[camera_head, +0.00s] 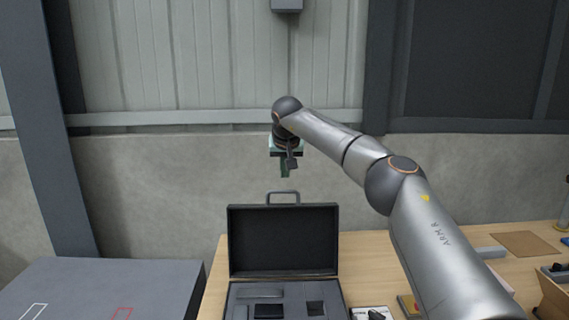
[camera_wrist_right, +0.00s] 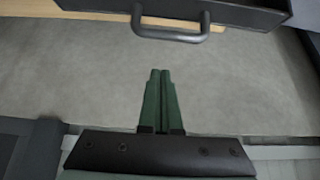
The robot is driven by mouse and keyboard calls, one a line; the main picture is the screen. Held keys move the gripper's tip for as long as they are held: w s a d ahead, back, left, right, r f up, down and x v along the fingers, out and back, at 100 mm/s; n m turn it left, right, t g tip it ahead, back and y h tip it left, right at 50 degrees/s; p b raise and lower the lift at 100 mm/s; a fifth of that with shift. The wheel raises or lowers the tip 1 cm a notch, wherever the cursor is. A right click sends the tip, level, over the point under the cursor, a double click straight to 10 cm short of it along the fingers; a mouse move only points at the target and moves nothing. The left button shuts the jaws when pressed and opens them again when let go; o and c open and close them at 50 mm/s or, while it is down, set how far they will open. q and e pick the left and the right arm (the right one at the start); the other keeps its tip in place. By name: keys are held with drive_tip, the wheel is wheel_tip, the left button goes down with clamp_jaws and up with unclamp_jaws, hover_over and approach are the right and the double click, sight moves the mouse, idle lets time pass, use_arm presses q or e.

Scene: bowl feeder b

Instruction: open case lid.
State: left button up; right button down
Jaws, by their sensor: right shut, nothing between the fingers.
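A dark case (camera_head: 233,292) stands on the wooden table with its lid (camera_head: 283,241) raised roughly upright, so the inside shows. A grey handle (camera_head: 283,193) is at the lid's top edge; the handle (camera_wrist_right: 170,34) also shows at the top of the right wrist view. My right gripper (camera_head: 285,174) is above the lid and handle, pointing down, apart from both. Its green fingers (camera_wrist_right: 159,74) are together and empty in the right wrist view. My left gripper is not in view.
The wooden table (camera_head: 375,265) carries a brown mat (camera_head: 525,244) and several small items at the right, partly hidden by my right arm. A dark grey surface (camera_head: 95,285) is at the left. A concrete wall (camera_head: 160,185) stands behind.

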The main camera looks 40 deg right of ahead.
use_arm(q)
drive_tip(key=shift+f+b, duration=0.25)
drive_tip(key=shift+b, duration=0.1)
use_arm(e)
drive_tip(key=shift+s+a+f, duration=0.15)
drive_tip(key=shift+f, duration=0.45)
drive_tip(key=shift+s+a+f, duration=0.15)
drive_tip(key=shift+s+f, duration=0.05)
drive_tip(key=shift+f, duration=0.4)
drive_tip(key=shift+s+a+f, duration=0.15)
drive_tip(key=shift+f, duration=0.45)
